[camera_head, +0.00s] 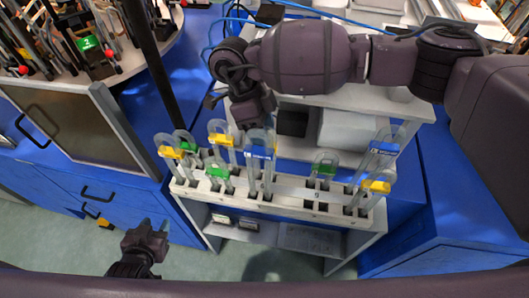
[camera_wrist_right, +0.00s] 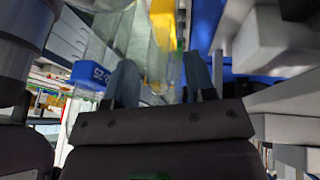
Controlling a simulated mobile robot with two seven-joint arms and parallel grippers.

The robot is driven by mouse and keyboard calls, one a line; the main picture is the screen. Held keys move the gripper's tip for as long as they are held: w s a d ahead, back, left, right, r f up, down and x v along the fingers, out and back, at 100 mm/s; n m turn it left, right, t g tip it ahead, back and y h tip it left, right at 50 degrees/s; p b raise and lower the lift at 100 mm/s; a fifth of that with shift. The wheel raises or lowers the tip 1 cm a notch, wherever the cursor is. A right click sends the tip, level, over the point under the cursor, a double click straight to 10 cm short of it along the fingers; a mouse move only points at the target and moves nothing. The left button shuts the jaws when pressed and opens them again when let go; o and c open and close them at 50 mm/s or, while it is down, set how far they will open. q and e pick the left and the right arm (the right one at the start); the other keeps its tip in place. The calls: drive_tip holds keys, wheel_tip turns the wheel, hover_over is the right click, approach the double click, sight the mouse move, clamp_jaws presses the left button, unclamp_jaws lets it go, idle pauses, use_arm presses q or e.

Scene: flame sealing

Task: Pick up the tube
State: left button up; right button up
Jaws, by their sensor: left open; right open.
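Several clear tubes with coloured bands stand upright in a white rack (camera_head: 280,193). One tube with a blue band (camera_head: 260,152) is near the middle, right below my right gripper (camera_head: 256,128), whose fingers partly merge with it in the head view. In the right wrist view my right gripper (camera_wrist_right: 162,80) is open. A clear tube with a yellow band (camera_wrist_right: 161,40) shows beyond and between its fingers, and a blue band (camera_wrist_right: 90,75) shows left of them. Whether any tube lies within its grasp I cannot tell. My left gripper (camera_head: 154,226) is open and empty, low and left of the rack.
The rack tops a grey shelf unit (camera_head: 313,238) with boxes on its lower shelf. Blue cabinets (camera_head: 448,210) stand on the right. A round white table (camera_head: 140,55) with tools is at upper left, above a dark-fronted cabinet (camera_head: 75,125).

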drive_tip(key=shift+c, duration=1.1)
clamp_jaws()
